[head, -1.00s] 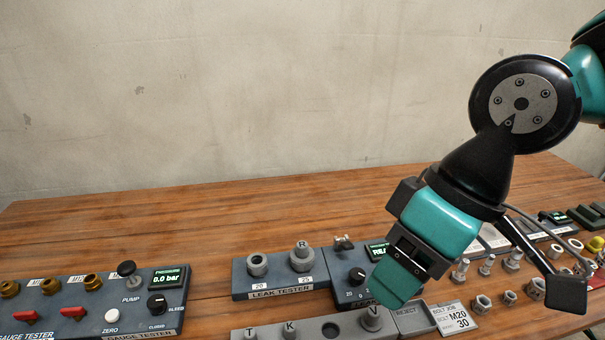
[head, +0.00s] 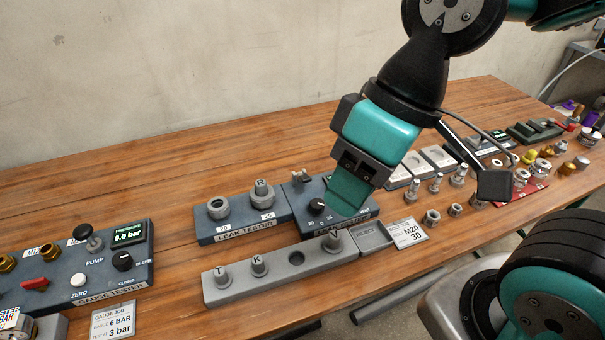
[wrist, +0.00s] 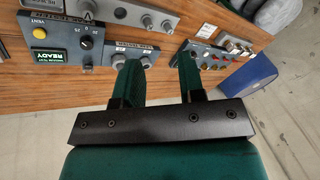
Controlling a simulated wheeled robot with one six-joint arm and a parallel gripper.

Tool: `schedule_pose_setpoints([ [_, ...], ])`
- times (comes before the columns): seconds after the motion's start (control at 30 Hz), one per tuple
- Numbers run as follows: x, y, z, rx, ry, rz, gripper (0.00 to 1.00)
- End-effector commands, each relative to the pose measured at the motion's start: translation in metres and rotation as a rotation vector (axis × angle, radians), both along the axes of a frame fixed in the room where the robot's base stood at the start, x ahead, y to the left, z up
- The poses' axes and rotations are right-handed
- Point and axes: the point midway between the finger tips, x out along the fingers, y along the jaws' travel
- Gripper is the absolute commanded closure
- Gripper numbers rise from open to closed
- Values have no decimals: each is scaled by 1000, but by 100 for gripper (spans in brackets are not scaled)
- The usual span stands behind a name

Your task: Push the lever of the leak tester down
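The leak tester (head: 240,231) is a blue-grey box on the wooden table, with ports marked 20 and 25. A grey fitting marked R (head: 263,192) sits at port 25. Its right-hand panel carries a small grey metal lever (head: 301,177) at the back and a black knob (head: 317,206). My gripper (head: 347,196) hangs in front of this panel in the head view, right of the lever and apart from it, hiding the display. In the wrist view my gripper (wrist: 158,66) has its green fingers wide apart with nothing between them. The wrist view shows the READY display (wrist: 40,55).
A grey rack (head: 280,272) with fittings T and K stands in front of the leak tester, beside a reject tray (head: 371,237). The gauge tester (head: 100,262) is at the left. Trays and loose fittings crowd the right. Bare table lies behind the leak tester.

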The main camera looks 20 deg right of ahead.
Motion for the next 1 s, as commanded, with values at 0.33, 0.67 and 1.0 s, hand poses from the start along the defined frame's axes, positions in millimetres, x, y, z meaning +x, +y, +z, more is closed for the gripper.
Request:
schedule_pose_setpoints([
  [0.33, 0, 0, 0, 0, 0, 0, 100],
  [0.67, 0, 0, 0, 0, 0, 0, 100],
  [1.0, 0, 0, 0, 0, 0, 0, 100],
])
